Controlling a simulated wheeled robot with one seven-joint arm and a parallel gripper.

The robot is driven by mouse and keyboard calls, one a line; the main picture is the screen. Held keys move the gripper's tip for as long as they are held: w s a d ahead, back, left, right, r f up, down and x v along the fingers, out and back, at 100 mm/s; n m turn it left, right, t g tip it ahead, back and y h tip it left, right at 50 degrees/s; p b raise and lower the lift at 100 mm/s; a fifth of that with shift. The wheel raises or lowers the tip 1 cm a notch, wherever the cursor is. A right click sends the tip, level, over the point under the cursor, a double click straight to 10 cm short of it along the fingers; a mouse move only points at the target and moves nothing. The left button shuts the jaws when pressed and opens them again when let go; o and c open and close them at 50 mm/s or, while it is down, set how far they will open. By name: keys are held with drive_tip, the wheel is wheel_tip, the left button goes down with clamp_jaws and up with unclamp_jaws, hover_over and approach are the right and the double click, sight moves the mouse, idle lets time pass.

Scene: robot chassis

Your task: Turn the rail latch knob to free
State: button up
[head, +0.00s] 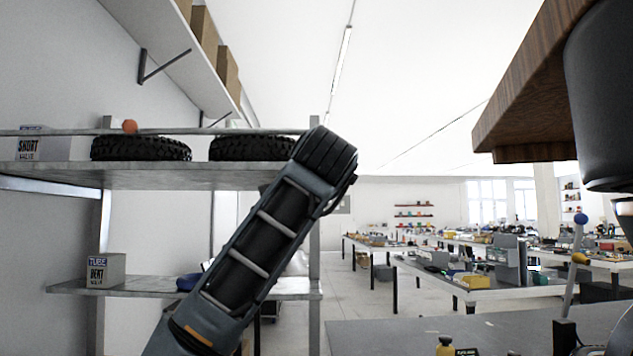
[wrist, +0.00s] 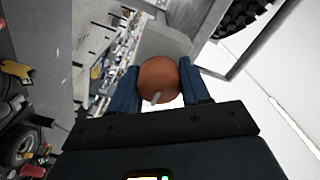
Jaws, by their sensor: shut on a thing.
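A round reddish-brown knob (wrist: 158,80) with a small grey pointer sits between the two blue fingers of my gripper (wrist: 159,69) in the wrist view. The fingers are shut on it, one on each side. Its far side and mount are hidden. In the head view, an orange ball (head: 130,126) stands at the rail (head: 60,132) along the upper shelf's front, with no finger showing around it. I cannot tell whether it is the same knob.
Tyres (head: 141,148) and a white box (head: 40,145) lie on the upper shelf (head: 200,174). A smaller box (head: 105,269) stands on the lower shelf (head: 140,287). A wooden slab (head: 525,90) overhangs at the upper right. Cluttered benches fill the right background.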

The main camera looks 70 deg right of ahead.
drive_tip(key=o, duration=1)
drive_tip(key=shift+a, duration=0.1)
drive_tip(key=v, duration=0.7)
drive_tip(key=shift+s+a+b, duration=0.2)
drive_tip(key=shift+a+b, duration=0.05)
drive_tip(key=shift+b, duration=0.05)
